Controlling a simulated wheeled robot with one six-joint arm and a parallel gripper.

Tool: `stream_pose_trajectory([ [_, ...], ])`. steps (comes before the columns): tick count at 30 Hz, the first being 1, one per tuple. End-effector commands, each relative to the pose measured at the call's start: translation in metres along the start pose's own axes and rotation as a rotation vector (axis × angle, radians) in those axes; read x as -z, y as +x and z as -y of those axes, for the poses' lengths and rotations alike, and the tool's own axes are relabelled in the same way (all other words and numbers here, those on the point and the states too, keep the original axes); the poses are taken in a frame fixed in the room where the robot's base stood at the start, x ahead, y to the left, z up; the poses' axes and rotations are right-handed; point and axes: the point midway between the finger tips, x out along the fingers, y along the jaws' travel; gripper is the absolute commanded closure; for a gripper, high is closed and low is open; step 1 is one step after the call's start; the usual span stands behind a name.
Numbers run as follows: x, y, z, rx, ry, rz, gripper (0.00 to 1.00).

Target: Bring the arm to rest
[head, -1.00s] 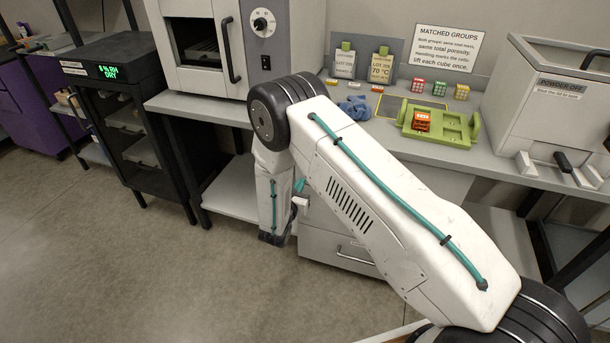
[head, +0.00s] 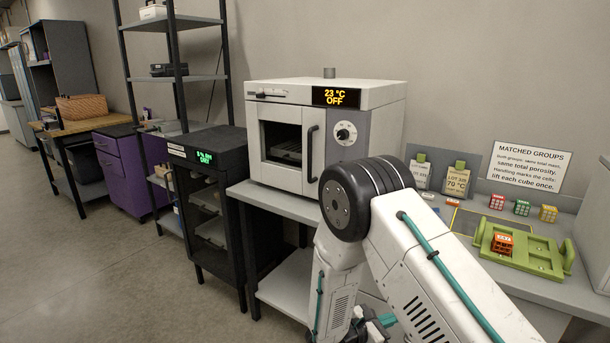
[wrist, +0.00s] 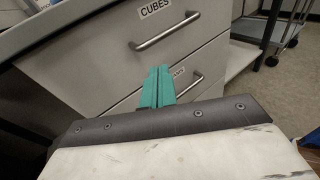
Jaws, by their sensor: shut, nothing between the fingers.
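My arm is folded at its elbow in the head view, with a white upper link and a white forearm hanging down in front of the bench. My gripper (wrist: 158,88) shows in the wrist view as two teal fingers pressed together, with nothing between them. It is in front of the drawers, whose upper front (wrist: 120,38) is labelled CUBES. I cannot tell how far the fingertips are from the drawer fronts. In the head view the gripper is mostly hidden low behind my arm.
A grey oven (head: 280,135) reading 23 °C OFF stands on the bench, left of a green tray (head: 540,262) with an orange cube (head: 502,244). Red (head: 497,201), green (head: 522,207) and yellow (head: 548,213) cubes stand behind it. A black dry cabinet (head: 205,225) stands left. The left floor is clear.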

Motion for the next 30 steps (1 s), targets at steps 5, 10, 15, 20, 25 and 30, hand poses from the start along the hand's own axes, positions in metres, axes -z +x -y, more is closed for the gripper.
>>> stream_pose_trajectory([
  [5, -0.068, 0.000, 0.044, 0.270, 0.165, -0.061, 1.00],
  [10, -0.127, -0.012, 0.093, 0.530, 0.348, -0.141, 1.00],
  [15, -0.174, -0.033, 0.136, 0.760, 0.539, -0.235, 1.00],
  [20, -0.209, -0.057, 0.172, 0.949, 0.719, -0.335, 1.00],
  [25, -0.240, -0.086, 0.204, 1.122, 0.911, -0.452, 1.00],
  [30, -0.267, -0.114, 0.229, 1.262, 1.102, -0.580, 1.00],
])
